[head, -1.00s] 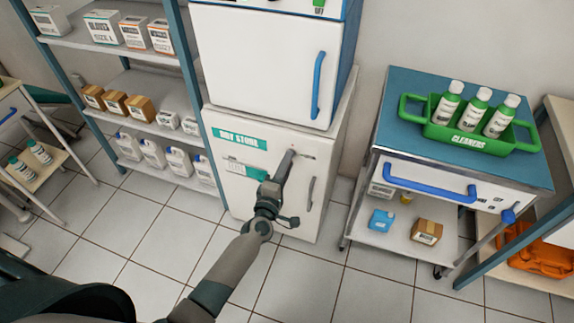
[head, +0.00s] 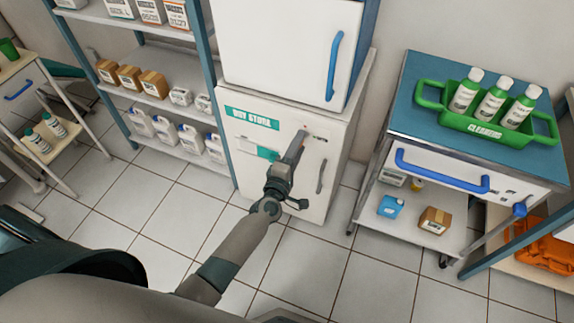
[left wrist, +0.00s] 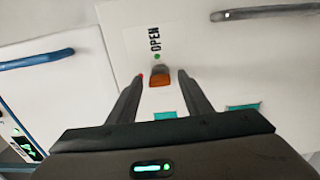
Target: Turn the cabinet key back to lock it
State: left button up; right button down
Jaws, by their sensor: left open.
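The white cabinet (head: 290,175) with a green store label stands low in the middle of the head view, its door closed. An orange key (left wrist: 161,79) sits in its front in the left wrist view, beside a green dot and the word OPEN (left wrist: 155,40). My left gripper (left wrist: 160,82) is open, with one finger on each side of the key. I cannot tell whether either finger touches it. In the head view my left gripper (head: 301,136) is at the cabinet's upper front and hides the key. My right gripper is not in view.
A grey door handle (head: 321,177) is right of my gripper. A white unit with a blue handle (head: 334,66) stands on the cabinet. A trolley (head: 405,125) with a green cleaners caddy (head: 487,125) is at right. Shelves (head: 165,97) with boxes and bottles are at left.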

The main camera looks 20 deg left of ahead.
pick_arm(q)
jog(key=s+b, duration=0.1)
jog(key=s, duration=1.6)
jog(key=shift+a, duration=0.35)
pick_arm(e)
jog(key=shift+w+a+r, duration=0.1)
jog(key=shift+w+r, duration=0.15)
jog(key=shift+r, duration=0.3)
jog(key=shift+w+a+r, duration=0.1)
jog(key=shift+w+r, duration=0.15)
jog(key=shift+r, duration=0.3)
pick_arm(q)
jog(key=shift+f, duration=0.1)
